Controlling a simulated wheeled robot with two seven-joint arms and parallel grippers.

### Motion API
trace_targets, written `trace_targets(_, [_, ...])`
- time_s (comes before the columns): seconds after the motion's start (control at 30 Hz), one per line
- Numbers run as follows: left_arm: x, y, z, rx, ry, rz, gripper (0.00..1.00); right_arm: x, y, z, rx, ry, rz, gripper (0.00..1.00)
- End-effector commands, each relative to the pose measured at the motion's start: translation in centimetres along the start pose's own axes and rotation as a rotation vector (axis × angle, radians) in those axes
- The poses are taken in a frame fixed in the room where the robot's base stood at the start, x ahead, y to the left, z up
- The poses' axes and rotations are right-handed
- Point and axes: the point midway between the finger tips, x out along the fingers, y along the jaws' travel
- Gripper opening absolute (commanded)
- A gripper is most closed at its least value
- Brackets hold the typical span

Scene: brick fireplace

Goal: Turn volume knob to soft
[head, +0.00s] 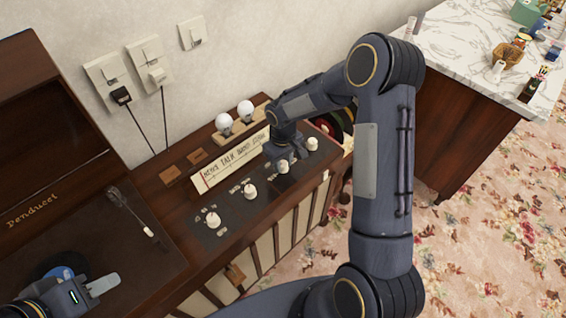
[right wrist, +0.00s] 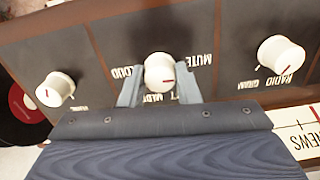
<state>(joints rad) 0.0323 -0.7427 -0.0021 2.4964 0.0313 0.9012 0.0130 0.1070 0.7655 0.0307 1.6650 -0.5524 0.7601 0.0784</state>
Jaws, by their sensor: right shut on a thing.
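The volume knob (right wrist: 158,72) is a white round knob with a red mark, on a dark panel with LOUD and MUTE lettering around it. In the right wrist view its red mark points right; the lettering below is partly hidden by my gripper. It also shows in the head view (head: 282,168) as the third knob from the left. My right gripper (right wrist: 158,88) has one finger on each side of the knob and is shut on it. My left gripper (head: 100,285) is at the lower left, away from the knobs; its finger gap is not clear.
Neighbouring knobs, one by the RADIO GRAM label (right wrist: 281,54) and one on the other side (right wrist: 55,89), stand close by. A lettered strip (head: 230,160) and two bulbs (head: 234,117) lie behind the panel. A marble-topped counter (head: 460,45) stands at the right.

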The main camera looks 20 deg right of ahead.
Motion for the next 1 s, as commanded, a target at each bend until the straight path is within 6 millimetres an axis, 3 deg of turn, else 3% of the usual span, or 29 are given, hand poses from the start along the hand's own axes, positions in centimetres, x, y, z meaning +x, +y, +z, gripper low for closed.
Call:
trace_targets(0.5, [2.6, -1.2, 1.3, 0.000, 0.000, 0.000, 0.36, 0.1, 0.0, -0.1, 0.442, 0.003, 0.001, 0.07])
trace_targets(1.0, [3.2, -1.5, 1.6, 0.000, 0.000, 0.000, 0.36, -0.1, 0.0, -0.1, 0.835, 0.002, 0.001, 0.07])
